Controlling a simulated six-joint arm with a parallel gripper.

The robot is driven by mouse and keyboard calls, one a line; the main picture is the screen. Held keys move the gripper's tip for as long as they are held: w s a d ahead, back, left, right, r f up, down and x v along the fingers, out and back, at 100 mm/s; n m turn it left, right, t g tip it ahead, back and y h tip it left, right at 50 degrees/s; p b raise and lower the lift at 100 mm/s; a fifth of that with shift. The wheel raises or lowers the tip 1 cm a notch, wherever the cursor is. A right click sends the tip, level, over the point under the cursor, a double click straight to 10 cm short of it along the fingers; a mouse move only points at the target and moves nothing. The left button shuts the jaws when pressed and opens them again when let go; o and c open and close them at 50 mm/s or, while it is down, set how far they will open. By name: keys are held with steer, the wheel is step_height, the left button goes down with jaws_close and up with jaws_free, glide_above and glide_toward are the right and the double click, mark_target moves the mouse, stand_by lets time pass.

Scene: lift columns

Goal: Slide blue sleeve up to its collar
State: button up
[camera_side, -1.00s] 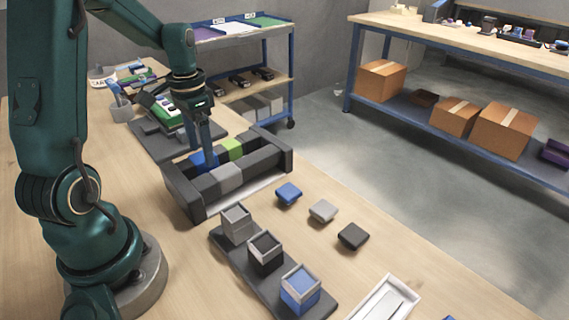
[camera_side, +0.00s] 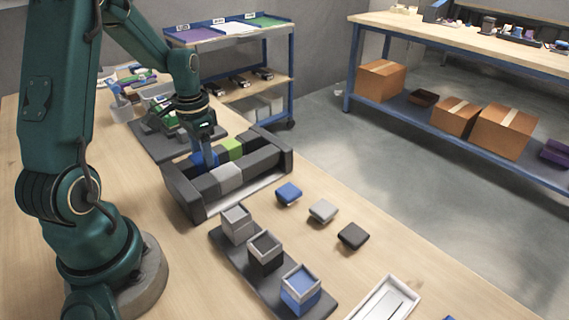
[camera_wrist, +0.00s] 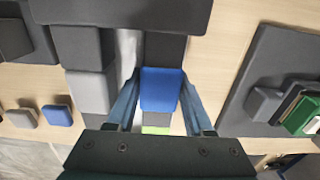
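The blue sleeve (camera_side: 203,158) sits around the far dark column of a dark frame lying on the table. It also shows in the wrist view (camera_wrist: 161,90). A green band (camera_side: 232,149) is on the same column, to its right in the side view. It shows just below the blue sleeve in the wrist view. A dark section of that column (camera_wrist: 165,48) lies on the sleeve's other side. My gripper (camera_wrist: 161,76) has one finger on each side of the blue sleeve, very near its sides. I cannot tell whether the fingers touch it.
The near column carries a grey sleeve (camera_side: 227,178) beside the blue one. End blocks (camera_side: 186,194) close the frame. Three small caps, one blue (camera_side: 288,194), lie to the right. A dark tray with three square cups (camera_side: 266,252) stands in front. A dark board with items (camera_side: 160,140) lies behind.

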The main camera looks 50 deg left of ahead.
mark_target(231, 143)
steer(key=shift+w, duration=3.7)
steer(key=o, duration=0.9)
steer(key=shift+o, duration=0.2)
steer(key=shift+s+r, duration=0.1)
steer(key=shift+r, duration=3.4)
